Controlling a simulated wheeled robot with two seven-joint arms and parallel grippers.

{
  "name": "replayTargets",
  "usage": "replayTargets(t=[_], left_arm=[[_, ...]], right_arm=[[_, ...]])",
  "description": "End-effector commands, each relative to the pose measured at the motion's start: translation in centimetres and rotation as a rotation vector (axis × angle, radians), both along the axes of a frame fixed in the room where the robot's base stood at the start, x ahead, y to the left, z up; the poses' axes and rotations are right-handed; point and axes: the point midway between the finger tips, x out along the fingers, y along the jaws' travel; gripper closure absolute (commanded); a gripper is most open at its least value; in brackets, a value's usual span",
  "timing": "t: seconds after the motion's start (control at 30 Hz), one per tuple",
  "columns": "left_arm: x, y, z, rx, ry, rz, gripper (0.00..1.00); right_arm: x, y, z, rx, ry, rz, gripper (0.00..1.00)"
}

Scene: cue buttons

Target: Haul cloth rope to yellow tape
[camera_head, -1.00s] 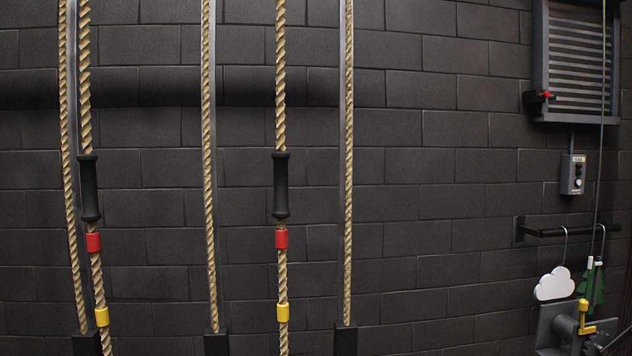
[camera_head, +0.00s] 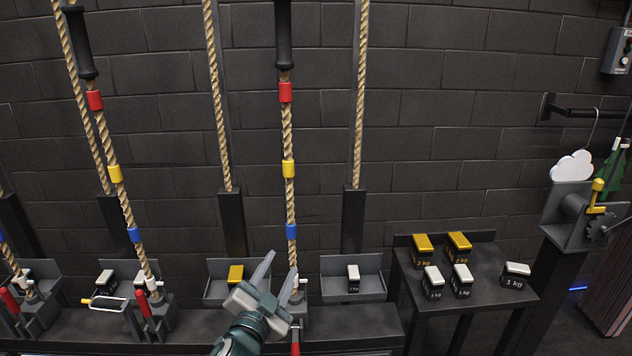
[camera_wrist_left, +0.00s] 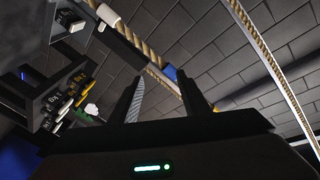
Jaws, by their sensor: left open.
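Two thick ropes carry black grips and red, yellow and blue tapes; I cannot tell which is the cloth rope. The middle rope (camera_head: 289,134) has a black grip (camera_head: 283,35), a red tape (camera_head: 286,92), a yellow tape (camera_head: 288,169) and a blue tape (camera_head: 291,231). The left rope (camera_head: 104,133) has its own yellow tape (camera_head: 116,173). My left gripper (camera_head: 284,264) is open and empty, just below the middle rope's blue tape. In the left wrist view, a rope (camera_wrist_left: 150,56) with a blue tape (camera_wrist_left: 169,72) passes beyond the open fingers. My right gripper is out of view.
Trays along the wall hold weights, including a yellow one (camera_head: 236,274) and a white one (camera_head: 353,278). A side table (camera_head: 487,287) at right carries several weights. A winch with a yellow handle (camera_head: 597,197) and a white cloud (camera_head: 572,167) are farther right. Red-handled levers (camera_head: 146,306) stand low at left.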

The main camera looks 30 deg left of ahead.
Motion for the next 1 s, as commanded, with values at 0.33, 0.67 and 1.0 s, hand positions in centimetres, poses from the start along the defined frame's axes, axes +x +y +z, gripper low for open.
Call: replayTargets(t=[0.33,0.67,1.0], left_arm=[[1.5,-3.1,26.4,0.592,-0.651,-0.185,0.58],[-2.4,-9.8,39.2,1.419,-0.947,-0.362,0.58],[-1.5,-4.1,44.4,2.230,-0.571,-0.344,0.58]], right_arm=[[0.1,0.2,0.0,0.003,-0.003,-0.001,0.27],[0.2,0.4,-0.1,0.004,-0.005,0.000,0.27],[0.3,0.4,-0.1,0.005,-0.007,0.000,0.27]])
